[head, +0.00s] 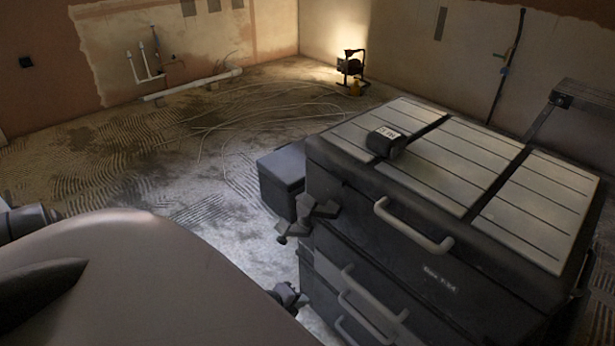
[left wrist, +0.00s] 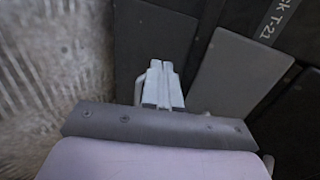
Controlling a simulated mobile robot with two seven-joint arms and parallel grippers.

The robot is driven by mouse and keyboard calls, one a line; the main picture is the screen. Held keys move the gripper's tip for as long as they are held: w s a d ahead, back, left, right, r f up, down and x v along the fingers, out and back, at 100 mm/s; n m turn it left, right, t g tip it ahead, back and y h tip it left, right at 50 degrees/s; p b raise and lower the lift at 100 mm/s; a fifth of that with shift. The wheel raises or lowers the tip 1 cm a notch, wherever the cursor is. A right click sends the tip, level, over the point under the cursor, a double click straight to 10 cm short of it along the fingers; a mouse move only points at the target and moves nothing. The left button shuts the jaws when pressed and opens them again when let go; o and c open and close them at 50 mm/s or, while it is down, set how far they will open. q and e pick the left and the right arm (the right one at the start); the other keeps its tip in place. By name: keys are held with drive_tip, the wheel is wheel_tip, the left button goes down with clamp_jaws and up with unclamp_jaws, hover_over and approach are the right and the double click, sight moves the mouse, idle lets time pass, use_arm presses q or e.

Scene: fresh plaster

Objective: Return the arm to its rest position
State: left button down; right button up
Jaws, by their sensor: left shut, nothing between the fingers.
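My left gripper (left wrist: 164,68) shows in the left wrist view with its two pale fingers together and nothing between them. It points towards dark chest panels and lids. Whether the fingers touch anything there, I cannot tell. In the head view, a large smooth link of mine fills the lower left. Small dark jointed parts show against the left side of the dark tool chest (head: 370,222); I cannot clearly make out the fingertips among them. My right gripper is in neither view.
The chest has slatted lids and pale handles (head: 413,226), with a small dark block (head: 386,142) on top. A dark box (head: 283,176) stands beside it. Loose cables (head: 262,113), a white pipe (head: 193,84) and a work lamp (head: 351,66) lie or stand further back. The left floor is mostly open.

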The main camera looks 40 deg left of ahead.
use_arm(q)
drive_tip(key=p+v, duration=0.2)
drive_tip(key=v, duration=0.4)
drive_tip(key=shift+p, duration=0.3)
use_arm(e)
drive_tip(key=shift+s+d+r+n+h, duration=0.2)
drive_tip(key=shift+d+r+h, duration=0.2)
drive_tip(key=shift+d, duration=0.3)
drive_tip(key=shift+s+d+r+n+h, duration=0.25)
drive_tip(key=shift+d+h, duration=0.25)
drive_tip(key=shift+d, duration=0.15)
